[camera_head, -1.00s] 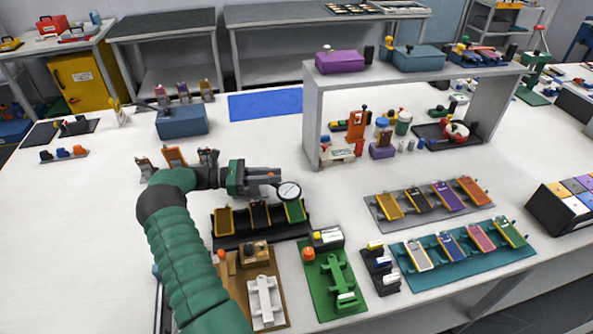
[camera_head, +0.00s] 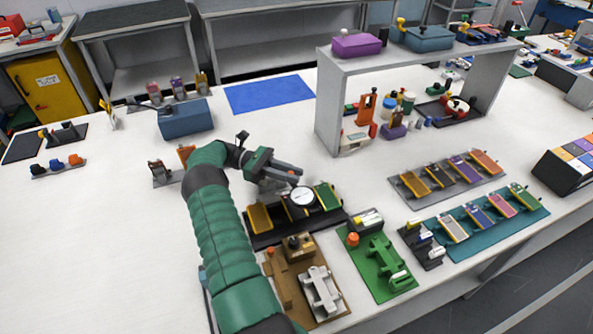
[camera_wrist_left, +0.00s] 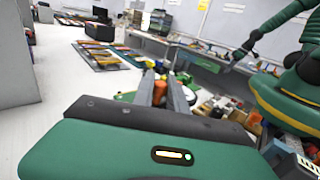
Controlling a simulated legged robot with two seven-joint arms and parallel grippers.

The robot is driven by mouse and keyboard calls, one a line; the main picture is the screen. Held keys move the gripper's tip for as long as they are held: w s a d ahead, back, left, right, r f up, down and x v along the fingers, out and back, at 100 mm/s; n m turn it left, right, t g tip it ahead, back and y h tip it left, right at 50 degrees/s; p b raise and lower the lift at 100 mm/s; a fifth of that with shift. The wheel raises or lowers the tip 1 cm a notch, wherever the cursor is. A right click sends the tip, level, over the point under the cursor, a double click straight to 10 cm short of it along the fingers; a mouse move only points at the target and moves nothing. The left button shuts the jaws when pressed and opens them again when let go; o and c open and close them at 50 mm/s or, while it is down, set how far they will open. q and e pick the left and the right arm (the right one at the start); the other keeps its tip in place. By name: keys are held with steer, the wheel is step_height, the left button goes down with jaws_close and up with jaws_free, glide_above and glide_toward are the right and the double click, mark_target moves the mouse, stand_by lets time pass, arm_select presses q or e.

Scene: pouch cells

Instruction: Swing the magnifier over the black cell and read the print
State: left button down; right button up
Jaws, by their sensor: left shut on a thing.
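The magnifier (camera_head: 302,196) is a round pale lens with a dark rim. In the head view it overlaps the middle, black cell (camera_head: 293,211) and hides much of it. That cell sits in a black rack (camera_head: 283,233) between a yellow-orange cell (camera_head: 259,217) and a green cell (camera_head: 327,196). My left gripper (camera_head: 290,176) is shut on the magnifier's handle side, just behind the rack. Its long jaws also show in the left wrist view (camera_wrist_left: 165,88); the lens is not clear there. A green arm at the wrist view's right seems mine; its gripper (camera_wrist_left: 241,52) is too small to judge. The print is unreadable.
A brown fixture (camera_head: 281,292) and a green fixture (camera_head: 359,276) stand in front of the rack. A grey tray (camera_head: 410,191) and a teal tray (camera_head: 462,246) of cells lie to the right. A shelf (camera_head: 329,105) stands behind.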

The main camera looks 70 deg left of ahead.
mark_target(291, 171)
arm_select(q)
steer(key=shift+a+r, duration=0.1)
steer(key=shift+r, duration=0.05)
steer(key=c, duration=1.5)
jaws_free()
steer(key=shift+o, duration=0.9)
steer(key=shift+a, duration=0.15)
steer(key=shift+r, duration=0.1)
step_height(291, 171, up, 3)
steer(key=shift+r, duration=0.1)
steer(key=s+d+p, duration=0.1)
steer(key=s+d, duration=0.2)
steer(key=d, duration=0.4)
steer(key=s+d+r+p, duration=0.1)
steer(key=s+d, duration=0.2)
steer(key=d, duration=0.4)
steer(key=shift+s+d, duration=0.25)
steer(key=shift+s, duration=0.05)
